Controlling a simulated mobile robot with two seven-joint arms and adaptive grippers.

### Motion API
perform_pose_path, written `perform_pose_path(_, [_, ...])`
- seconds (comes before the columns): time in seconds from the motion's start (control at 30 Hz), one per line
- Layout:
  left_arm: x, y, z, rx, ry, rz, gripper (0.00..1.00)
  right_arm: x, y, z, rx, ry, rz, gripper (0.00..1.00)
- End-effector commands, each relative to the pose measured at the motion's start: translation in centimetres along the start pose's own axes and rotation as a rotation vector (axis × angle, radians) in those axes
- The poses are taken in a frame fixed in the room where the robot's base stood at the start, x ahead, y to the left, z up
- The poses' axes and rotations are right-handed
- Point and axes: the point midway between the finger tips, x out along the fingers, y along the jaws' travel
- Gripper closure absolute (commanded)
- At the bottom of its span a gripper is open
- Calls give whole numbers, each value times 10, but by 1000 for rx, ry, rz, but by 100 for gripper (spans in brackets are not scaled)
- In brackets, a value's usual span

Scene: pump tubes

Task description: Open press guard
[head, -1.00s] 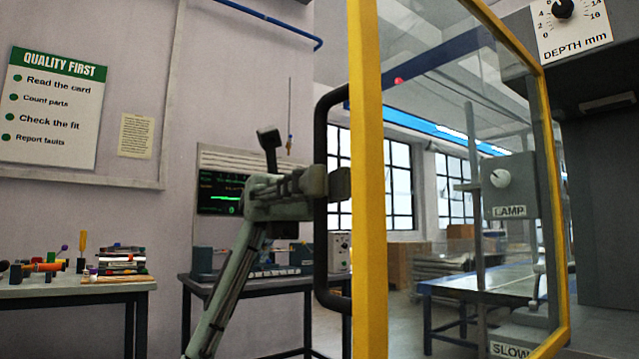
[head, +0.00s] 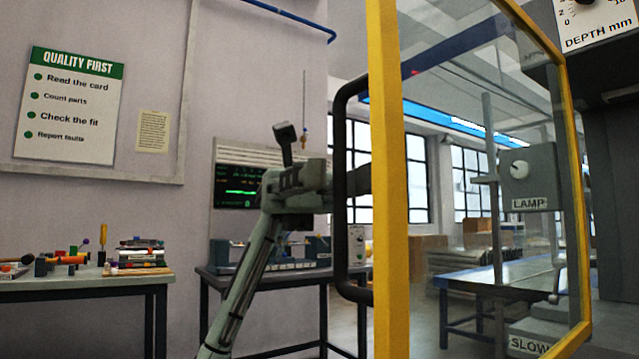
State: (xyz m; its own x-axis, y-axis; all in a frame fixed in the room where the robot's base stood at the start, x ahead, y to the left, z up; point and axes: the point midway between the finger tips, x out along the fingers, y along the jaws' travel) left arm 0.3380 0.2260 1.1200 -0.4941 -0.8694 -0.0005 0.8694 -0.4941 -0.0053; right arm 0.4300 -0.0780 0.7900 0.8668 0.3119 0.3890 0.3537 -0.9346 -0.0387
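The press guard is a clear panel in a yellow frame (head: 388,200), standing upright in the right half of the head view. A black bar handle (head: 343,240) is fixed along its left upright. My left gripper (head: 350,180) is at the middle of this handle, with its fingers closed around the bar; part of the far finger is hidden. The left arm reaches up to it from below. The press's grey body, with a DEPTH mm dial (head: 590,15), stands at the right, partly behind the guard. My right gripper is out of view.
A LAMP box (head: 528,175) and a SLOW label (head: 528,345) show through the clear panel. A bench with tools (head: 90,285) stands at the left. A desk (head: 265,280) with a screen (head: 240,187) stands behind my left arm. Open floor shows beyond the guard.

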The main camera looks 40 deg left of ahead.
Motion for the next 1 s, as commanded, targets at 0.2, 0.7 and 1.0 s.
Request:
perform_pose_path(0.2, [-47, 0, 1, 2, -5, 2, 70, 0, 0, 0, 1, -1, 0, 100])
perform_pose_path(0.7, [-106, 0, 0, 0, 0, 0, 70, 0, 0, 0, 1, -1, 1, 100])
perform_pose_path(1.0, [-106, 0, 0, 0, 1, -1, 70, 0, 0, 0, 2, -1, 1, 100])
